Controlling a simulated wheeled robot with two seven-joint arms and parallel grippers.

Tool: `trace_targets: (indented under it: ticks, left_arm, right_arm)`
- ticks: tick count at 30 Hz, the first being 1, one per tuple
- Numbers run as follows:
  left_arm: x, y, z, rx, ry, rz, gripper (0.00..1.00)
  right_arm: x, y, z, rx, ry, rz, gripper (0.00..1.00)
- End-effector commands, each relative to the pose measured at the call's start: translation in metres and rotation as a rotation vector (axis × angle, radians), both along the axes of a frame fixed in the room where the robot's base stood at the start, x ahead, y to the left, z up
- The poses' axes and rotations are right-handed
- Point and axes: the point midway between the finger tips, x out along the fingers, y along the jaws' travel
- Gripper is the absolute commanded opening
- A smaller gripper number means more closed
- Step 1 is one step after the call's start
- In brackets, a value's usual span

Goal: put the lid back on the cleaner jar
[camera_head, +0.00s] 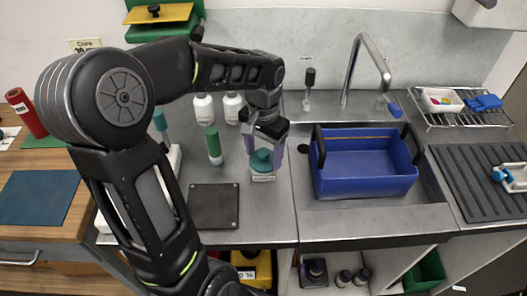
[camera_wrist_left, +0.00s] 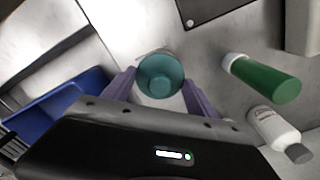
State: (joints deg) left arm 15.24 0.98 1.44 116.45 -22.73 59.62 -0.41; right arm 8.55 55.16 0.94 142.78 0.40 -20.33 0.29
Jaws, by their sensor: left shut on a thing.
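The teal lid (camera_head: 262,158) is between the purple fingers of my left gripper (camera_head: 265,140) on the steel counter's left part. In the left wrist view the round lid (camera_wrist_left: 161,74) shows from above, with the fingertips of my left gripper (camera_wrist_left: 160,92) on either side. The gripper is shut on the lid. The cleaner jar (camera_head: 263,177), pale with a label at the front, shows just below the lid. The lid hides the jar's mouth, and I cannot tell whether the lid is seated or just above it. My right gripper is not in view.
A dark square mat (camera_head: 213,206) lies at front left. A blue basin (camera_head: 365,186) sits in the sink at right. Bare steel lies in front of the jar.

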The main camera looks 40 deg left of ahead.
Motion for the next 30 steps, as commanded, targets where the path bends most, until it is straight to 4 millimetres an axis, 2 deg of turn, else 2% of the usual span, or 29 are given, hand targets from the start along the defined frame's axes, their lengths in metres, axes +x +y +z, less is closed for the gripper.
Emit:
trace_targets:
  ticks: [21,22,30]
  left_arm:
    - [0.0001,-0.0002,-0.0003,0.000,0.000,0.000,0.29]
    - [0.0001,-0.0002,-0.0003,0.000,0.000,0.000,0.68]
    - [0.0001,-0.0002,-0.0002,0.000,0.000,0.000,0.90]
  right_arm:
    - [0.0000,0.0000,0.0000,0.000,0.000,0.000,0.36]
    - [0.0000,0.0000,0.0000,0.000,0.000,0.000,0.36]
    - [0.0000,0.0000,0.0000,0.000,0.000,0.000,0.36]
